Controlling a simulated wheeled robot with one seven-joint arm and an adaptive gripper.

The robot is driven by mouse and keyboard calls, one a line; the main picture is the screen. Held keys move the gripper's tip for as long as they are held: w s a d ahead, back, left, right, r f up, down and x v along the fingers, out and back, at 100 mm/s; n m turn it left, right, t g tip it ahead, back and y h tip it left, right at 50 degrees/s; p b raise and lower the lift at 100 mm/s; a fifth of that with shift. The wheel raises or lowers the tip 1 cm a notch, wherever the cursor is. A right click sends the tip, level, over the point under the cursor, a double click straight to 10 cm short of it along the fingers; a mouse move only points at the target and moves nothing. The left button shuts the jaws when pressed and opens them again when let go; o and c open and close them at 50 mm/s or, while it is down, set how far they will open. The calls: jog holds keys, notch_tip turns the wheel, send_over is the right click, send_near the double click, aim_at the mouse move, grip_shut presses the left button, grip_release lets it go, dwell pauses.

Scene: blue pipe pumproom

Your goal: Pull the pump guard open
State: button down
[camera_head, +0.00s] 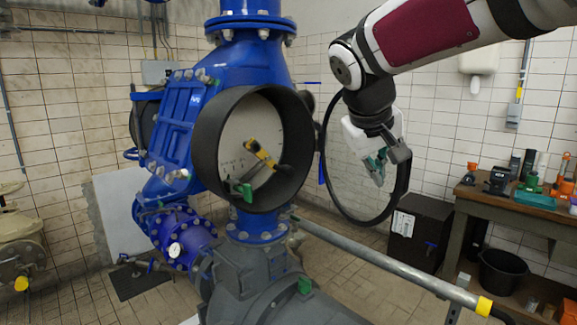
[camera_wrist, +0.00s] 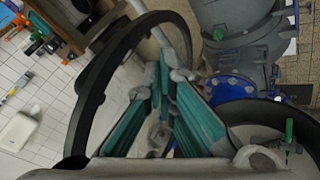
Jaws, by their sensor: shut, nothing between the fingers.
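The pump guard (camera_head: 324,160) is a round black-rimmed cover standing swung out to the right of the round black housing (camera_head: 208,150). The housing's front is uncovered, with a pale face, a yellow handle (camera_head: 262,154) and a green handle (camera_head: 243,188) showing. My gripper (camera_head: 376,172), with teal finger pads, is shut and empty. In the head view it overlaps the inside of the guard's ring; I cannot tell whether it touches. The wrist view shows the guard's rim (camera_wrist: 84,112) curving left of and beyond my fingers (camera_wrist: 165,75).
A dark box (camera_head: 424,250) stands behind the guard. Blue pump pipework (camera_head: 255,55) fills the middle.

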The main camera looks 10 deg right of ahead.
aim_at(410, 161)
jog(key=d+n+p, duration=0.1)
jog(key=d, duration=0.1)
jog(key=d+y+p, duration=0.1)
jog(key=d, duration=0.2)
jog(key=w+d+n+t+p, duration=0.1)
jog(key=d+p, duration=0.1)
jog(key=d, duration=0.1)
jog(key=shift+r+n, duration=0.1)
jog(key=shift+n, duration=0.2)
jog(key=w+d, duration=0.3)
jog(key=d, duration=0.4)
jog(key=shift+w, duration=0.25)
jog(key=shift+s, duration=0.1)
